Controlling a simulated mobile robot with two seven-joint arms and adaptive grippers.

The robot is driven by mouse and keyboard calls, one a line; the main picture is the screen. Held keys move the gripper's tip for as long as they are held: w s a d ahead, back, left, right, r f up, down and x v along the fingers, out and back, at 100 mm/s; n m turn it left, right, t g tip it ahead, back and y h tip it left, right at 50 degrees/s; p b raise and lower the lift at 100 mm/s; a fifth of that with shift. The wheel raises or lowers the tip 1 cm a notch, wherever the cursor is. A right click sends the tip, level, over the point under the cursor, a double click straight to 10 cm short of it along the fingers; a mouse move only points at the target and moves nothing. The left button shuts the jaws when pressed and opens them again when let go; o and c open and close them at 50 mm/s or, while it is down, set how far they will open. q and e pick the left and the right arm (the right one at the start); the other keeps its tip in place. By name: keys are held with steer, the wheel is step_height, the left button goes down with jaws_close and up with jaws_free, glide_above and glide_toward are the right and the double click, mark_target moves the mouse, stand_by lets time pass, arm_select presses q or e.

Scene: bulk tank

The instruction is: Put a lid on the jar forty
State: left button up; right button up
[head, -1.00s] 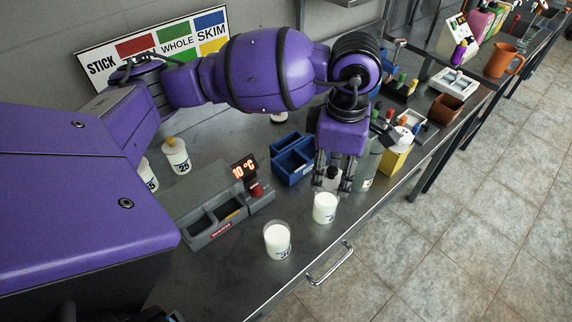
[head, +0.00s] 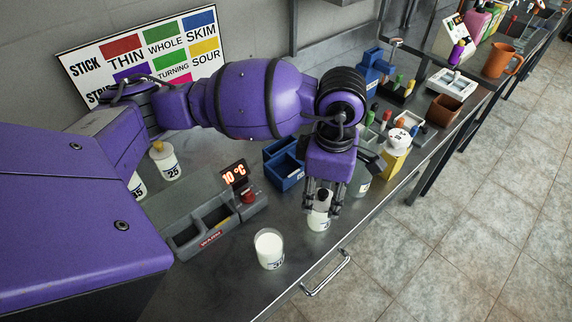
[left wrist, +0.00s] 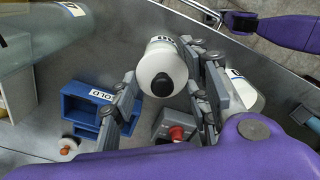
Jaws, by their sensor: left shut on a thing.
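My left gripper (head: 320,200) points down, its fingers shut on a white lid with a black knob (left wrist: 162,84). The lid is between the fingers at the top of a white, milk-filled jar (head: 318,223) near the counter's front edge. I cannot tell whether the lid rests on the jar or is just above it, and the fingers partly hide both. That jar's number is not readable. A second milk-filled jar (head: 270,250) stands open to the left, its label only partly visible. My right gripper is not in view.
A grey warming unit (head: 205,222) reading 10 °C stands left, with a blue bin (head: 285,172) behind the gripper. A jar marked 25 (head: 163,162) with a yellow knob stands at the back left. Bottles and a yellow box (head: 396,162) are close on the right.

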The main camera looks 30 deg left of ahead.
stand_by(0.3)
arm_select(q)
steer(key=o, duration=1)
steer(key=shift+w, duration=0.1)
step_height(320, 180, up, 12)
steer(key=shift+f, duration=0.1)
